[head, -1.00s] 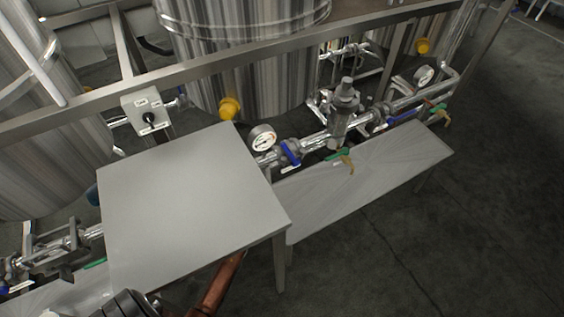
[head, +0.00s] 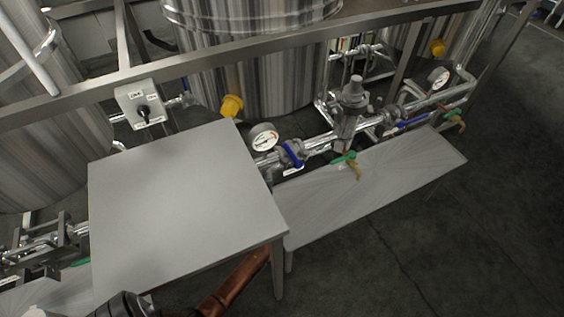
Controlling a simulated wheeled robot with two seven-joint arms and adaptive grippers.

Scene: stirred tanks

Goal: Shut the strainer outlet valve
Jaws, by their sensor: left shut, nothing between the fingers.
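The strainer (head: 352,101) is a grey upright body on the steel pipe run, right of centre. A valve with a blue lever (head: 293,153) sits left of it, the lever lying across the pipe. Another blue lever (head: 412,120) is on its right, lying roughly along the pipe. No readable label shows which is the outlet. A green handle (head: 345,158) is below the strainer. My left gripper (head: 130,304) is a dark shape at the bottom edge, shut and empty, well away from the valves; its fingers are hard to make out. My right gripper is not in view.
A grey raised table (head: 185,205) fills the left centre, beside a lower bench (head: 385,180) under the pipes. Two gauges (head: 264,138) (head: 438,78), a switch box (head: 144,105), a steel rail (head: 235,60) and tanks are around. The floor at right is clear.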

